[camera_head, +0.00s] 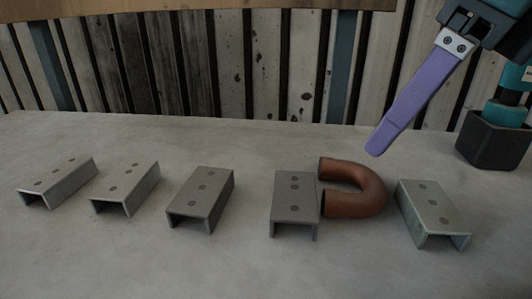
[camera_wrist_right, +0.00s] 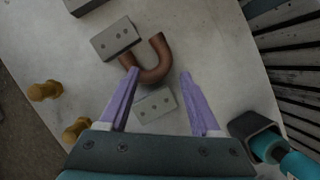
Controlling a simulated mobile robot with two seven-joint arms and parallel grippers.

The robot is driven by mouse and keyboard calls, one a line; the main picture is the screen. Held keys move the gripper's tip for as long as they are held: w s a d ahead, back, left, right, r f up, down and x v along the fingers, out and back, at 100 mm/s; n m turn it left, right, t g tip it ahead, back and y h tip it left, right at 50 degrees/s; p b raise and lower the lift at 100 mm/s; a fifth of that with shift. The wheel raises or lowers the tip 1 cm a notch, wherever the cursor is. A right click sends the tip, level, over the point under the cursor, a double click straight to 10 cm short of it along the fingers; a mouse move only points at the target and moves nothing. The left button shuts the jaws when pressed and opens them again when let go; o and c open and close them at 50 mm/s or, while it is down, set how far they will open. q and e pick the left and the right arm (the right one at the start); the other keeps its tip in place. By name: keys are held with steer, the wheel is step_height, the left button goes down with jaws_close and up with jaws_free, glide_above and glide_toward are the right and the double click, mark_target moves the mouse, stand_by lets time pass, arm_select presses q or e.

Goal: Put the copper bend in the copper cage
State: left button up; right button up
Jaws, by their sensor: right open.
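The copper bend (camera_head: 372,190) is a brown U-shaped tube lying on the grey table, its open ends facing left beside a metal channel. It also shows in the right wrist view (camera_wrist_right: 154,73). My right gripper (camera_head: 375,152) is above and behind the bend; only one purple finger shows clearly in the head view. In the right wrist view the two purple fingers (camera_wrist_right: 159,72) are spread wide with nothing between their tips, and the bend appears between and beyond them. My left gripper is not in view. I cannot make out a copper cage in either view.
Several grey metal channels stand in a row on the table (camera_head: 120,262), one left of the bend (camera_head: 295,198) and one right (camera_head: 432,210). Two yellowish-brown pieces (camera_wrist_right: 45,90) lie near a table edge. A dark box shape (camera_head: 490,140) with a teal part is at right.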

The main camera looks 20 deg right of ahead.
mark_target(362, 169)
steer(key=x, duration=0.6)
steer(key=shift+d+f+b, duration=0.2)
steer(key=shift+f+b, duration=0.15)
jaws_close()
steer(key=shift+w+r, duration=0.1)
